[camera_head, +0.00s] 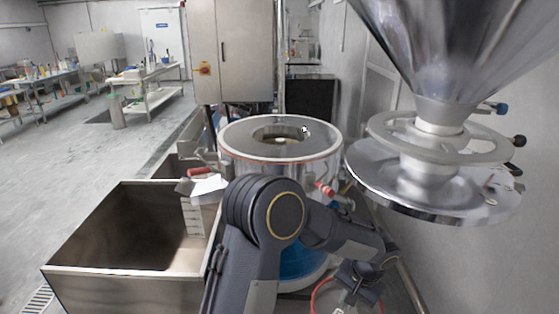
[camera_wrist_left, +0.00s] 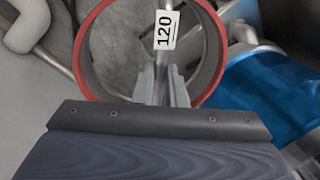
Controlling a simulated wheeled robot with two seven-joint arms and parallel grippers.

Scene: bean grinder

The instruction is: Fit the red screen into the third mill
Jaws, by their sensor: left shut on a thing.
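The red screen (camera_wrist_left: 84,62) is a round ring with a red rim, a bar across it and a white tag marked 120. In the head view part of its red rim (camera_head: 314,292) shows low at the right of centre. My left gripper (camera_wrist_left: 162,78) is shut on the bar inside the ring; in the head view it (camera_head: 352,288) is at the bottom, beside the mill. The open mill drum (camera_head: 240,146) stands upright in the middle, with a round opening in its top. My arm hides much of its front. My right gripper is not in view.
A large steel hopper with a round lid (camera_head: 365,178) hangs at the right, beside the drum. An open steel bin (camera_head: 85,235) stands at the left. A blue part (camera_head: 300,262) shows below the drum. A grey wall is close at the right; open floor is at the left.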

